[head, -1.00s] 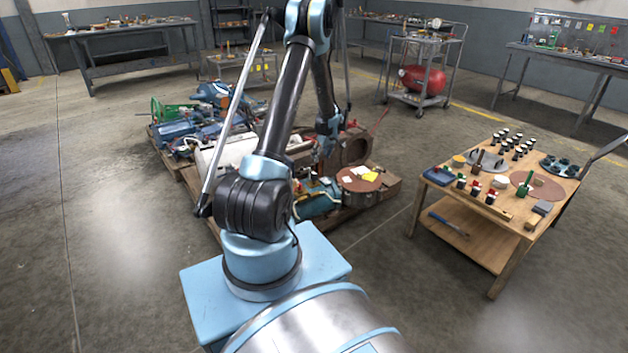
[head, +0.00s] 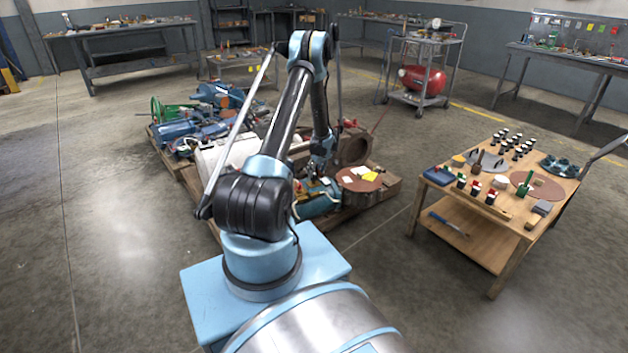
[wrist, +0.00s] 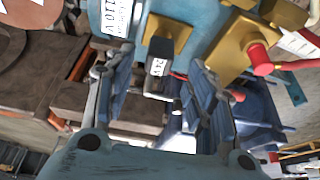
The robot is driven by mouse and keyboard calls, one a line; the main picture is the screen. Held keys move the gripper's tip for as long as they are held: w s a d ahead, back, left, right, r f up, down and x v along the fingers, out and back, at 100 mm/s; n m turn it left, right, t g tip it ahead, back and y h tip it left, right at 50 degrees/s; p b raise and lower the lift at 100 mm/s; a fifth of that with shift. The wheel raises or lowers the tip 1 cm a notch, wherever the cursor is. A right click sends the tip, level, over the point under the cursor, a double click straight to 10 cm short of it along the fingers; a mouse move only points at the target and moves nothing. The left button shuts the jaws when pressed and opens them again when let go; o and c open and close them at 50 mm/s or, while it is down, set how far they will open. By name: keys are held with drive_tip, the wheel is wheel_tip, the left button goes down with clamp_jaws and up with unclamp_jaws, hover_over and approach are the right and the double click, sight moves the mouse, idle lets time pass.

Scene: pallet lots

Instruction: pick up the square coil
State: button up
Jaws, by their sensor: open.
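The square coil (wrist: 157,67) is a small black block with a white printed label. In the wrist view it stands out from a brass-coloured base (wrist: 168,30) on a light blue body (wrist: 195,20). My gripper (wrist: 158,62) is open, with one finger on each side of the coil. I see gaps between the coil and both fingers; their exact depth is hard to judge. In the head view my gripper (head: 316,184) is low over the pallet's right part, and the coil cannot be made out there.
A second brass-coloured part with a red knob (wrist: 259,56) is close to the right finger. The wooden trolley (head: 455,198) stands further right, with open floor between.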

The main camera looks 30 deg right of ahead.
sight(315, 174)
drive_tip(key=shift+x, duration=2.65)
drive_tip(key=shift+s+d+f, duration=0.1)
drive_tip(key=shift+s+d, duration=0.05)
drive_tip(key=shift+s, duration=0.05)
clamp_jaws()
